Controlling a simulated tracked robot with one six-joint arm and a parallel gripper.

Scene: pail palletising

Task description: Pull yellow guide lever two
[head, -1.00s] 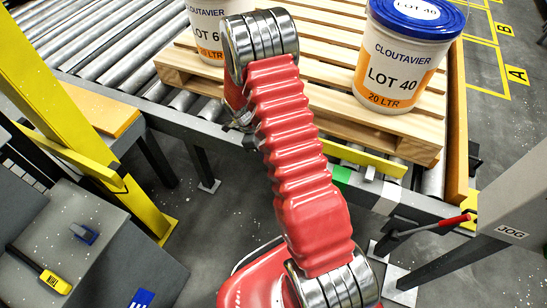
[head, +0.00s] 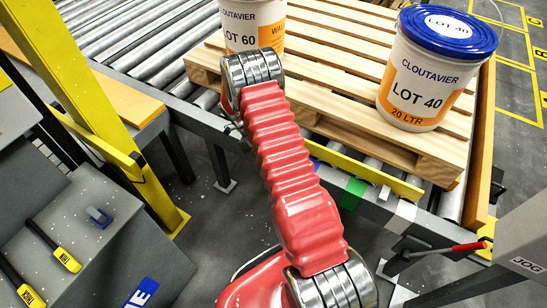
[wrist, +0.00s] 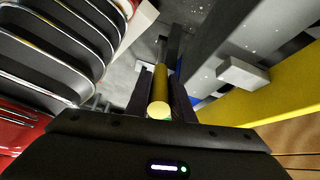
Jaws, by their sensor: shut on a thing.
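In the wrist view, my gripper (wrist: 161,78) is shut around a yellow cylindrical handle (wrist: 158,108) with a pale round end. The handle lies lengthwise between the two dark fingers. No number shows on it, so I cannot tell which lever it belongs to. In the head view, my red arm reaches toward the roller conveyor, and my gripper is hidden behind its upper joint. Two yellow-gripped handles on black stems, one upper (head: 67,260) and one lower (head: 30,296), lie at the lower left. Their markings are too small to read surely.
A wooden pallet (head: 335,62) on the conveyor carries a LOT 60 pail (head: 253,27) and a LOT 40 pail (head: 425,82). A yellow post (head: 95,95) stands at left. A red-handled lever (head: 468,246) and the JOG box (head: 520,235) are at lower right.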

